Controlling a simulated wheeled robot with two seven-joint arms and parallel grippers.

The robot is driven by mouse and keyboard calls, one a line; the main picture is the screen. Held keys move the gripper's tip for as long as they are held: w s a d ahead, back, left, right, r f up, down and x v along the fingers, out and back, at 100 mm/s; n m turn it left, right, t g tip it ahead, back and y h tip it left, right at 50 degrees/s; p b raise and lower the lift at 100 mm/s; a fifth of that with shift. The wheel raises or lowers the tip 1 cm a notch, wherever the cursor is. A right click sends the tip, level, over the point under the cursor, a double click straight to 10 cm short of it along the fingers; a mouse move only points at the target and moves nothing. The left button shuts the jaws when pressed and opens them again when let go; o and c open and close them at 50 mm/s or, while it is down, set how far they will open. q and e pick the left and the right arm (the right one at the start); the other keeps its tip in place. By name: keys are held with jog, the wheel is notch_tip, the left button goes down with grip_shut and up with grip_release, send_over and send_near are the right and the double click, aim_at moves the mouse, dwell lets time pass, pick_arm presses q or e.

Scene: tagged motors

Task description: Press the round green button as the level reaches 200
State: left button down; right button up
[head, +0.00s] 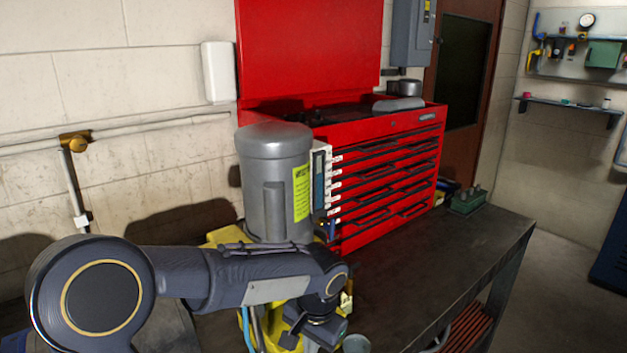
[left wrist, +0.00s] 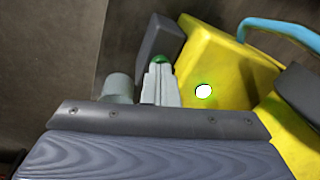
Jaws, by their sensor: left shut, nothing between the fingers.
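A tall grey cylindrical machine (head: 272,170) with a yellow label stands on a yellow base on the bench. A narrow upright panel (head: 321,180) on its right side may be the level gauge; I cannot read it. In the left wrist view, a small green dome (left wrist: 159,58) tops a pale grey fitting beside the yellow base (left wrist: 245,68). A bright white spot with a green rim (left wrist: 203,91) shows on the base; I cannot tell which is the button. My left gripper (head: 312,334) is shut and empty, low in front of the base. My right gripper is out of view.
A red tool chest (head: 390,165) stands behind the machine. A small grey cup (head: 356,344) stands right of my left gripper. A light blue hose (left wrist: 280,32) curves over the yellow base.

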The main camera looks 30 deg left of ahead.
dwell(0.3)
pick_arm(q)
jog(key=shift+r+p, duration=0.55)
jog(key=shift+p, duration=0.05)
notch_tip(320, 180, up, 6)
jog(key=p, duration=0.4)
jog(key=shift+p, duration=0.4)
